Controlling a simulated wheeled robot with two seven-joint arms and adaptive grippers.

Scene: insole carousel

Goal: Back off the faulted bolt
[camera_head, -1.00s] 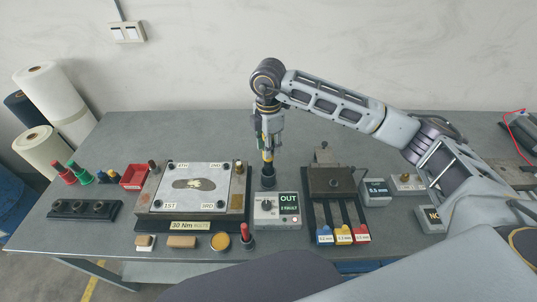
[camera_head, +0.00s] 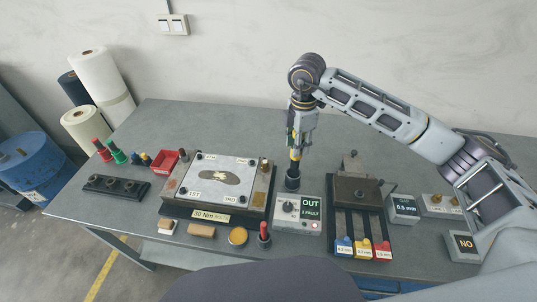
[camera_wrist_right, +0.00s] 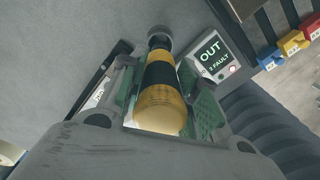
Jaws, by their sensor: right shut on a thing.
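My right gripper (camera_head: 297,138) is shut on a yellow-and-black tool (camera_wrist_right: 160,95), which stands upright with its dark lower end (camera_head: 292,180) at or just above the bench behind the control box. The control box (camera_head: 298,213) has a knob and a screen reading "OUT" and "2 FAULT"; the screen also shows in the right wrist view (camera_wrist_right: 211,50). My left gripper is not in view.
A block fixture (camera_head: 354,190) with blue, yellow and red tabs stands right of the control box. A grey "0.5 mm" box (camera_head: 403,208) and a "NO" box (camera_head: 462,246) are further right. A black rack (camera_head: 116,187) and red bin (camera_head: 166,162) are at left.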

